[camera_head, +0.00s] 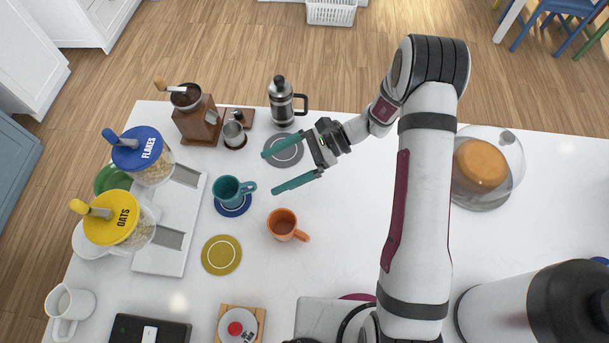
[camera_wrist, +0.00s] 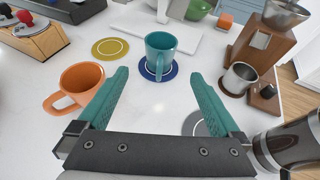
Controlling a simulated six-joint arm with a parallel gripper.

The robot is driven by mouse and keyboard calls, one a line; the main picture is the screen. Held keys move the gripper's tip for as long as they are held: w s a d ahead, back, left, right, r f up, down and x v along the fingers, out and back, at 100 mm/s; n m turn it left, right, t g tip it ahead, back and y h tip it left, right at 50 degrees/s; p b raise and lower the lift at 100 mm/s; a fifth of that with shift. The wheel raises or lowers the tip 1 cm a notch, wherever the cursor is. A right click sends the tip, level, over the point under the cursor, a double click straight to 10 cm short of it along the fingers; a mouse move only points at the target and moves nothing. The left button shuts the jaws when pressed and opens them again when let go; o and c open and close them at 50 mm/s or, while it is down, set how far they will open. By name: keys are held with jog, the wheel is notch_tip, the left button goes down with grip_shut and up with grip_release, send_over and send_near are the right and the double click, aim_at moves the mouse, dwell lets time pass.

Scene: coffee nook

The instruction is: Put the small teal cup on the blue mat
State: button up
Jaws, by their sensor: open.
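The small teal cup (camera_head: 229,189) stands upright on the blue mat (camera_head: 236,211). In the wrist view the teal cup (camera_wrist: 160,54) also stands on the blue mat (camera_wrist: 172,73), beyond my fingertips. My gripper (camera_head: 267,172) is open and empty, with teal fingers spread wide. It is to the right of the cup, apart from it, above the table near the grey mat (camera_head: 287,152). In the wrist view my gripper (camera_wrist: 157,80) has only bare table and the cup farther off between its fingers.
An orange mug (camera_head: 282,224) stands just below my gripper in the head view. An olive mat (camera_head: 221,255) lies empty. A grinder (camera_head: 198,122), a metal pitcher (camera_head: 234,134) and a French press (camera_head: 281,104) stand at the back. Cereal dispensers (camera_head: 143,161) stand left.

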jog(key=shift+d+r, duration=0.1)
jog(key=shift+r, duration=0.2)
jog(key=s+d+r+n+h, duration=0.2)
jog(key=s+r, duration=0.1)
jog(key=r, duration=0.2)
jog(key=s+d+r+n+h, duration=0.2)
jog(key=s+d+r, duration=0.1)
jog(key=r, duration=0.3)
jog(key=s+d+r+n+t+h, duration=0.2)
jog(key=s+d+h, duration=0.1)
jog(key=s+d, duration=0.2)
jog(key=s+d+r+n+t+h, duration=0.2)
jog(key=s+d+h, duration=0.1)
jog(key=s+d, duration=0.2)
jog(key=s, duration=0.2)
jog(key=shift+s+t+h, duration=0.3)
jog(key=shift+s+t, duration=0.05)
jog(key=shift+t, duration=0.05)
